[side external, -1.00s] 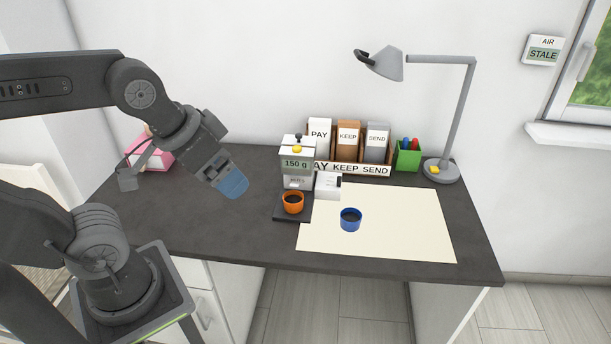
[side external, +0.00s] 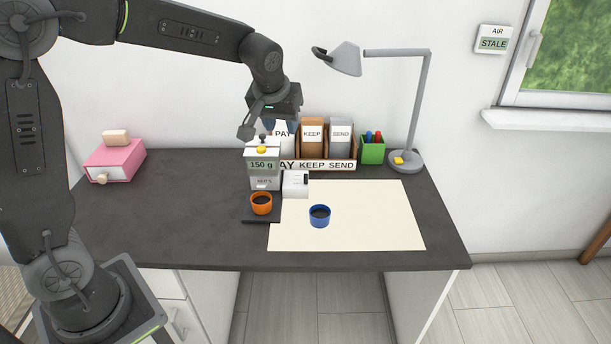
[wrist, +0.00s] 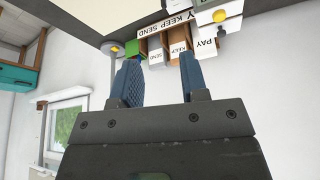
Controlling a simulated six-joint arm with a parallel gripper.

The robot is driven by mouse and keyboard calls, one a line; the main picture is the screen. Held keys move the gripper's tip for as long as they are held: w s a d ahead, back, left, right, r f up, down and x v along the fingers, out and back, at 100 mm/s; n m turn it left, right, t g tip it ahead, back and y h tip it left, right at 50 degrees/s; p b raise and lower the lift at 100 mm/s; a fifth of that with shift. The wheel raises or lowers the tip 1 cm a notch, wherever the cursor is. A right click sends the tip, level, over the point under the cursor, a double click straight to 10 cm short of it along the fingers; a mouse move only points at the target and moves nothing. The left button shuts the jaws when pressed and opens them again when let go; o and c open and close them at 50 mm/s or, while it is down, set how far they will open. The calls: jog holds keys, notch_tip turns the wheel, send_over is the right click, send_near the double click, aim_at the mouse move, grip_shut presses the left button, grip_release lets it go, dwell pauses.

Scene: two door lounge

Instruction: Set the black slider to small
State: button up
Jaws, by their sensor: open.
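The dispensing machine (side external: 264,168), marked 150 g, stands at the middle back of the dark desk with a yellow button (side external: 262,150) on top. A small black piece (side external: 263,139) shows behind the button; I cannot tell if it is the slider. A white box beside the machine has a black piece (side external: 306,179) on it, also too small to identify. My gripper (side external: 282,125) is open and empty above the back of the machine, in front of the PAY folder. In the wrist view its blue fingers (wrist: 160,78) are apart, and the yellow button (wrist: 220,16) shows at upper right.
An orange cup (side external: 261,203) stands under the machine and a blue cup (side external: 320,216) on the cream mat (side external: 375,225). The folder rack (side external: 330,165), green pen pot (side external: 372,152) and lamp (side external: 418,110) line the back. A pink box (side external: 113,161) stands left.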

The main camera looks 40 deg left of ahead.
aim_at(305, 174)
jog(key=w+a+f+n, duration=0.1)
jog(key=w+a+f, duration=0.1)
jog(key=w+f, duration=0.3)
jog(key=w+a+f+n, duration=0.1)
jog(key=w+a+f, duration=0.2)
jog(key=f, duration=1)
jog(key=w+a+f+n, duration=0.1)
jog(key=w+a+f, duration=0.2)
jog(key=w+f, duration=0.4)
jog(key=shift+w+a+f+g+y, duration=0.1)
jog(key=shift+w+f+g+y, duration=0.1)
jog(key=shift+f, duration=0.3)
jog(key=shift+w+a+f+g+y, duration=0.1)
jog(key=shift+f+g+y, duration=0.1)
jog(key=shift+f, duration=0.25)
jog(key=shift+c, duration=0.2)
grip_shut()
